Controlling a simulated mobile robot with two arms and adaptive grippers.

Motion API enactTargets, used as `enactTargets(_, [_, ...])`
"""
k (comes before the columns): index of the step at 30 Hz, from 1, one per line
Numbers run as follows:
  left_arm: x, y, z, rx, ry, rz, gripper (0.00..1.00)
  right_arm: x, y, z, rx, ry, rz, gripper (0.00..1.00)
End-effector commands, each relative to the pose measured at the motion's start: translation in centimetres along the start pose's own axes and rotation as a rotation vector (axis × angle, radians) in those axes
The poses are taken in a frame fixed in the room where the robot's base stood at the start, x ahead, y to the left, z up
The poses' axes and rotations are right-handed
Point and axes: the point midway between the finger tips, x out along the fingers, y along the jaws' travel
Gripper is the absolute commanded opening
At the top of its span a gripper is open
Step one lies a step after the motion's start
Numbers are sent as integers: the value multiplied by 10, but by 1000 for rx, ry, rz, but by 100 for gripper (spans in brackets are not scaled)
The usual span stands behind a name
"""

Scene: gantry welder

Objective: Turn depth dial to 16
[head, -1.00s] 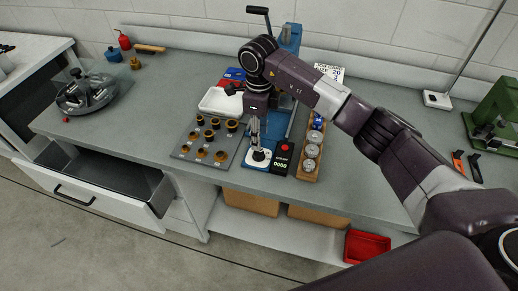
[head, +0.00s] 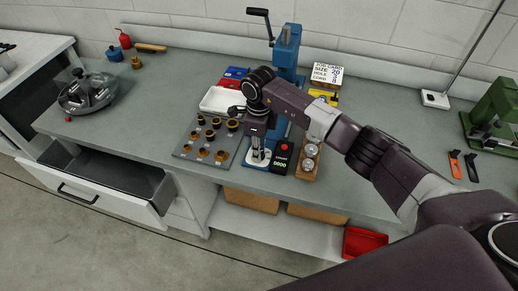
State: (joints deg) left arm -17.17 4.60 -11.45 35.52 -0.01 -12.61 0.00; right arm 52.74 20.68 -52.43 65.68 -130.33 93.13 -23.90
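A blue press (head: 287,50) with a black crank handle stands at the back of the bench. Its blue base extends forward to a pale plate (head: 258,161) at the front. My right gripper (head: 257,148) points down just above this plate, in front of the press column. Its fingers look close together, but they are too small to tell whether they are open or shut. My gripper and wrist hide part of the press, and I cannot make out a depth dial or its marks. My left gripper is not in view.
A black counter box (head: 281,158) with a red button stands right of the plate, near a wooden holder of metal discs (head: 308,160). A grey tray (head: 187,150) of dark and brass pieces lies left.

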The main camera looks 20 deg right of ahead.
Motion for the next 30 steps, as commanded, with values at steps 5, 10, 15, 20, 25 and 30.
enactTargets(5, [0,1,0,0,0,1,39,0,0,0,0,0,0,1])
enactTargets(10, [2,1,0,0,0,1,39,0,0,0,-6,0,-1,0])
enactTargets(15, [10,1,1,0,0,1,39,2,-1,-1,-49,1,-2,0])
enactTargets(20, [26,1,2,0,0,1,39,4,-2,-1,-139,1,-5,0])
enactTargets(25, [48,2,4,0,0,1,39,5,-2,-1,-275,1,-4,0])
enactTargets(30, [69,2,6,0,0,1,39,5,-2,0,-422,1,-4,0])
